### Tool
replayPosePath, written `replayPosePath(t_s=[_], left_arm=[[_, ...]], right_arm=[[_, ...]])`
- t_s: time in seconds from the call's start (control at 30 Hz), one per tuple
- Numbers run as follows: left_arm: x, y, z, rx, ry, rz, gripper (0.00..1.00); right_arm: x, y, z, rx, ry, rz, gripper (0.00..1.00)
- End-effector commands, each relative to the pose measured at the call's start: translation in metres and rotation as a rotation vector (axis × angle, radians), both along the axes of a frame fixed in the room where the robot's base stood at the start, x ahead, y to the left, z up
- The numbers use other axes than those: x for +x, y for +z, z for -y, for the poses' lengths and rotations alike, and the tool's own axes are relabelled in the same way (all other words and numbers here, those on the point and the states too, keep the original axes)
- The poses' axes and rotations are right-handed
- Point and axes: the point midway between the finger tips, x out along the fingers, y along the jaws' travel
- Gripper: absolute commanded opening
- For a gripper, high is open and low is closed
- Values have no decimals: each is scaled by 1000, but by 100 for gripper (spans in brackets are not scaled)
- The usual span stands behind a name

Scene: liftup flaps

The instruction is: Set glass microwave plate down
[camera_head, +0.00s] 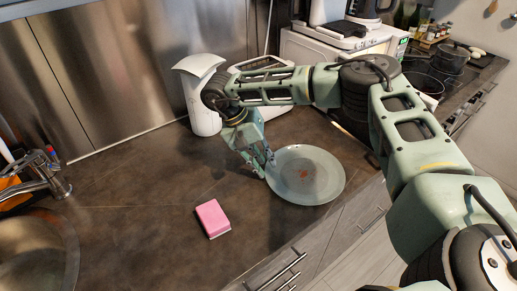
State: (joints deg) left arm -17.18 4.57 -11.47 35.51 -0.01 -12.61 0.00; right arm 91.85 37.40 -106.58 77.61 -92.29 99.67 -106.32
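The round glass microwave plate (318,172) is pale and see-through, with a small reddish mark near its middle. It lies flat at the right part of the dark countertop, near the front edge. I cannot tell whether it rests on the counter or is held just above it. My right gripper (266,167) points down at the plate's left rim, with its fingertips at or very close to the rim. The fingers are small here, and I cannot tell whether they are closed on the rim. My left gripper is out of view.
A pink sponge (212,218) lies on the counter left of the plate. A sink (38,250) with a faucet (40,178) is at the left. A white appliance (204,118) stands behind my gripper. Pots and the stove (440,72) are at the right. The middle-left counter is clear.

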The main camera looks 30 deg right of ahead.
Motion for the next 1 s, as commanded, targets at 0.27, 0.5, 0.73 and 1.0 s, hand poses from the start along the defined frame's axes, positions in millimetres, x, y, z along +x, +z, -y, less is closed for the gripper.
replayPosePath(t_s=[0.27, 0.5, 0.73, 1.0], left_arm=[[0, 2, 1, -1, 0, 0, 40], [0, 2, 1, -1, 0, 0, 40], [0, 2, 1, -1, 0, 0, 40], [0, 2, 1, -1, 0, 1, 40]], right_arm=[[-3, -11, 4, 0, 0, 0, 18], [-3, -11, 4, 0, 0, 0, 13], [-3, -11, 4, 0, 0, 0, 0], [-3, -11, 4, 0, 0, 0, 0]])
